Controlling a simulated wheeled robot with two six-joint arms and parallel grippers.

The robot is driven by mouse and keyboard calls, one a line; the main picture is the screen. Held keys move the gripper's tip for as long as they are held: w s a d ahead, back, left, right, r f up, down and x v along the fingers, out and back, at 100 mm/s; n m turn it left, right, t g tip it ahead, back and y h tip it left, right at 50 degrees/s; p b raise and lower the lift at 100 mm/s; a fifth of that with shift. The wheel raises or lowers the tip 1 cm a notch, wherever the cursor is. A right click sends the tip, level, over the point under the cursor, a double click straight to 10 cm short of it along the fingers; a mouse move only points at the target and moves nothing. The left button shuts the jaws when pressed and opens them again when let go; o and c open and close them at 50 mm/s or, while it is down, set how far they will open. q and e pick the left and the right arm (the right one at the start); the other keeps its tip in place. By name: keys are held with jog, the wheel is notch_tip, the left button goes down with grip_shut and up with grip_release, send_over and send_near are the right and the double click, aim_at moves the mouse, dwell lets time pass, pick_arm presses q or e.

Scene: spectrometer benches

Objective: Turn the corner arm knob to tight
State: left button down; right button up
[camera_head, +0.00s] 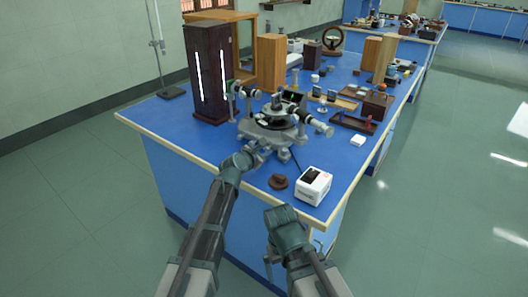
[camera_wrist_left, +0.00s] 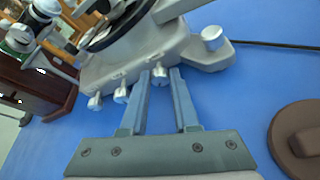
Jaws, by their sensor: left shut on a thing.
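The grey metal spectrometer (camera_head: 268,125) stands near the front edge of the blue bench. My left gripper (camera_head: 256,151) reaches its near side. In the left wrist view, the fingers of my left gripper (camera_wrist_left: 160,78) are shut around a small silver knob (camera_wrist_left: 160,74) on the base edge. Two similar knobs, one of them here (camera_wrist_left: 121,95), sit to its left. A larger round silver foot (camera_wrist_left: 212,38) is on the base's right arm. My right gripper (camera_head: 272,258) hangs low in front of the bench, and its fingers are too small to read.
A brown round disc (camera_head: 278,181) and a white box (camera_head: 312,186) lie to the right of my left gripper. A tall dark lamp housing (camera_head: 211,75) stands to the left. Several instruments fill the bench behind. The bench's front left (camera_head: 180,125) is clear.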

pick_arm(q)
jog(key=m, duration=0.1)
jog(key=m+t+y+b, duration=0.1)
jog(key=m+b, duration=0.1)
jog(key=shift+s+d+f+t, duration=0.15)
jog(key=shift+s+f+t, duration=0.1)
jog(key=shift+f+t, duration=0.1)
jog(key=shift+m+t+y+b, duration=0.5)
jog(key=shift+m+t+b, duration=0.15)
jog(key=shift+m+b, duration=0.65)
jog(key=shift+d+m, duration=0.1)
jog(key=shift+m, duration=0.2)
jog(key=c, duration=0.7)
grip_release()
jog(key=shift+o, duration=0.2)
jog(key=shift+r, duration=0.1)
jog(key=p+v, duration=0.2)
jog(key=v, duration=1.1)
jog(key=shift+s, duration=0.35)
